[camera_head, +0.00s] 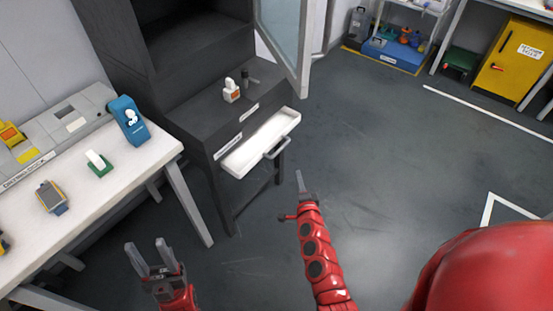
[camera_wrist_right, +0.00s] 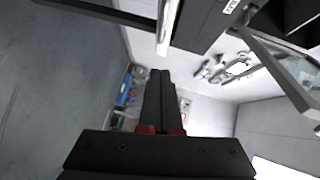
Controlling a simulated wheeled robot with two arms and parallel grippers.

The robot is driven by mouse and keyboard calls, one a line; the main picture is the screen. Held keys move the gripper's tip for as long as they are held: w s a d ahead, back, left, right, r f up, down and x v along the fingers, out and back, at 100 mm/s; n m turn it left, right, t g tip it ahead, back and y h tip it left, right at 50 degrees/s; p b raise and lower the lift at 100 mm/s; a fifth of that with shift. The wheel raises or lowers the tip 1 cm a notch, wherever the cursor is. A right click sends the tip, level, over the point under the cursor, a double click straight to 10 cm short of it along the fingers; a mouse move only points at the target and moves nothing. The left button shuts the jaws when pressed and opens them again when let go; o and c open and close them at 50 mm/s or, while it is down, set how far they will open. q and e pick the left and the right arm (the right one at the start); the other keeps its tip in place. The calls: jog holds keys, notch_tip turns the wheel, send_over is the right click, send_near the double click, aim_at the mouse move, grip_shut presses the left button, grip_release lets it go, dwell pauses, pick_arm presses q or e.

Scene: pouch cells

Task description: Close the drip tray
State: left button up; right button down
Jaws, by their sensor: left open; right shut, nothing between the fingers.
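The white drip tray (camera_head: 250,152) is pulled out of the front of the dark cabinet (camera_head: 195,112), with a grey bar handle (camera_head: 277,149) on its front. My right gripper (camera_head: 299,180) is shut and empty, pointing up, just to the right of and nearer than the tray handle, apparently apart from it. In the right wrist view my right gripper's fingers (camera_wrist_right: 158,78) are together, and a pale strip that looks like the tray (camera_wrist_right: 167,22) shows at the top. My left gripper (camera_head: 147,252) is open and empty, low at the left, over the floor near the white table.
A glazed cabinet door (camera_head: 285,40) hangs open above the tray. Small bottles (camera_head: 232,90) stand on the cabinet ledge. The white table (camera_head: 95,205) at left holds a blue device (camera_head: 129,120) and small items. The floor (camera_head: 385,160) to the right is clear.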

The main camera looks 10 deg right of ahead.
aim_at(261, 146)
jog(key=w+a+f+b, duration=0.1)
jog(key=w+b, duration=0.3)
jog(key=w, duration=0.9)
jog(key=shift+a+f, duration=0.2)
jog(key=shift+f, duration=0.45)
jog(key=shift+s, duration=0.1)
jog(key=w+a+b, duration=0.2)
jog(key=w, duration=0.1)
jog(key=w+a+b, duration=0.2)
jog(key=w, duration=0.1)
jog(key=w+a+b, duration=0.2)
jog(key=w+a, duration=0.1)
jog(key=shift+r, duration=0.2)
jog(key=shift+a, duration=0.15)
jog(key=shift+r, duration=0.1)
